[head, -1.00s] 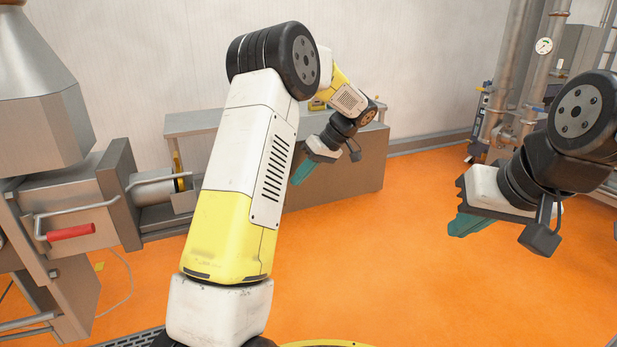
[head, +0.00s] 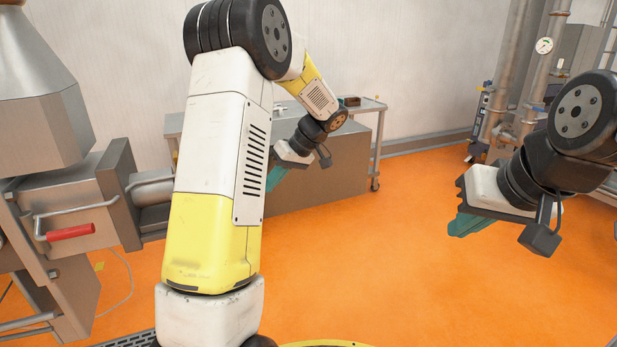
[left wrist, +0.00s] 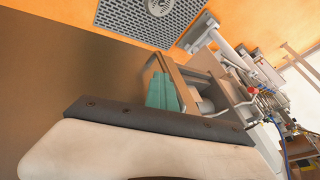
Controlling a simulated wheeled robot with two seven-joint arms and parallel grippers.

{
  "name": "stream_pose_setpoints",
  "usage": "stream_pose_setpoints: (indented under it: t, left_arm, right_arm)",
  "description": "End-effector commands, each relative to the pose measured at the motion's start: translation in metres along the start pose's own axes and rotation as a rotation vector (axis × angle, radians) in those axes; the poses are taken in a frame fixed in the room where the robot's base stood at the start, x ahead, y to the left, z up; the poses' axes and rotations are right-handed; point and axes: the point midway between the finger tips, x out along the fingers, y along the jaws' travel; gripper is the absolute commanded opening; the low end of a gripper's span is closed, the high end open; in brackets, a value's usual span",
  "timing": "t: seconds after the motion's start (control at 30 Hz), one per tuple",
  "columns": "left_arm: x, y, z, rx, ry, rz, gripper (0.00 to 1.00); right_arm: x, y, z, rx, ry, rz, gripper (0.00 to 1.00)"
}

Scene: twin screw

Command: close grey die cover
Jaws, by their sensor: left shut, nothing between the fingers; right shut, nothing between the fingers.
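The grey machine with its die end stands at the left of the head view. A grey block with a red-gripped handle (head: 72,232) and an upright grey plate (head: 122,190) show there; I cannot tell for certain which part is the die cover. My left gripper (head: 275,178) is shut and empty, to the right of the machine, partly hidden behind my left arm. Its teal fingers also show in the left wrist view (left wrist: 162,92), in front of a grey metal frame (left wrist: 185,78); contact cannot be told. My right gripper (head: 472,224) is shut and empty over the floor at the right.
A grey bench (head: 345,160) with a wheeled cart (head: 374,107) stands by the back wall. Pipes with a gauge (head: 544,46) rise at the far right. The orange floor (head: 370,260) in the middle is clear. A floor grate (left wrist: 155,15) shows in the left wrist view.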

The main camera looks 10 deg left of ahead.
Motion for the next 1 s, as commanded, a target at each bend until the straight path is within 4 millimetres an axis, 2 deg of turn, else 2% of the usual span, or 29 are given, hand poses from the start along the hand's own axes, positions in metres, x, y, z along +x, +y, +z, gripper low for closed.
stream_pose_setpoints:
  t: [0.03, 0.2, 0.5, 0.7, 1.0]
  left_arm:
    - [0.01, -0.018, -0.004, -0.005, -0.002, -0.006, 0.0]
    - [0.042, -0.066, -0.014, -0.006, -0.003, -0.005, 0.0]
    - [0.089, -0.139, -0.029, -0.004, -0.003, -0.002, 0.0]
    - [0.11, -0.17, -0.036, -0.003, -0.001, 0.0, 0.0]
    - [0.121, -0.188, -0.04, -0.001, 0.0, -0.001, 0.0]
  right_arm:
    - [0.0, 0.0, 0.0, 0.0, 0.0, 0.0, 0.0]
    - [0.0, 0.0, 0.0, 0.0, 0.0, 0.0, 0.0]
    - [0.0, 0.0, 0.0, 0.0, 0.0, 0.0, 0.0]
    - [0.0, 0.0, 0.0, 0.0, 0.0, 0.0, 0.0]
    - [0.0, 0.0, 0.0, 0.0, 0.0, 0.0, 0.0]
